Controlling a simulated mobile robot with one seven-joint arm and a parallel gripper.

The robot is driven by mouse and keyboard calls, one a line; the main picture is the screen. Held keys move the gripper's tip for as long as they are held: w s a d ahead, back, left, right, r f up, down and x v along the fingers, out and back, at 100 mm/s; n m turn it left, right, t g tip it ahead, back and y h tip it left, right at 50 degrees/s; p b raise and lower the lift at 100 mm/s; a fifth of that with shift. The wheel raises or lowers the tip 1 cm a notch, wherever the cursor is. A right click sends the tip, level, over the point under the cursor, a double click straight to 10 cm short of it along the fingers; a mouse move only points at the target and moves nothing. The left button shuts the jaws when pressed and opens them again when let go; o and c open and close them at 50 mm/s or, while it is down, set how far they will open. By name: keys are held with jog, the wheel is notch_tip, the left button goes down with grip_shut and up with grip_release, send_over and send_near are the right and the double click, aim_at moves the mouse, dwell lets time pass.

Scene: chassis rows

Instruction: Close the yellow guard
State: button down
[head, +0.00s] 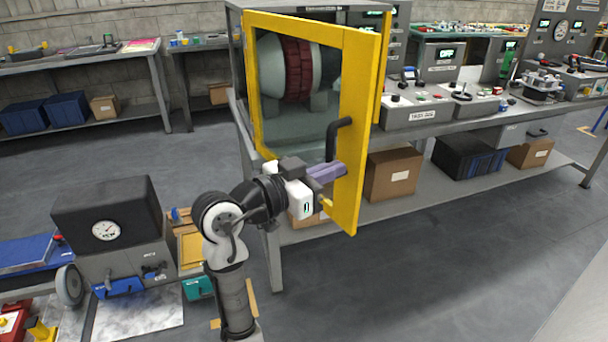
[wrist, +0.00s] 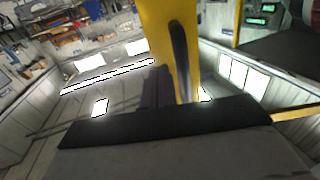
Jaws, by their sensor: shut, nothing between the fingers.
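The yellow guard (head: 359,130) is a yellow-framed door with a clear pane on the front of a grey machine housing. It stands open, swung out toward me, its hinge side at the left of the housing. A black bar handle (head: 333,140) sits on its free edge; it also shows in the wrist view (wrist: 180,55). My gripper (head: 338,172) is shut and empty, just below the handle and close to the guard's frame. In the wrist view, the fingers (wrist: 162,85) are beside the lower end of the handle. I cannot tell whether they touch it.
Inside the housing is a dark red ribbed drum (head: 299,70). A cardboard box (head: 393,174) lies on the shelf under the bench. A grey gauge unit (head: 115,230) stands at the lower left. The floor (head: 430,270) right of the guard is clear.

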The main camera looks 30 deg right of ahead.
aim_at(356, 160)
jog(key=shift+d, duration=1.6)
jog(key=shift+d+p, duration=0.1)
jog(key=shift+p, duration=0.2)
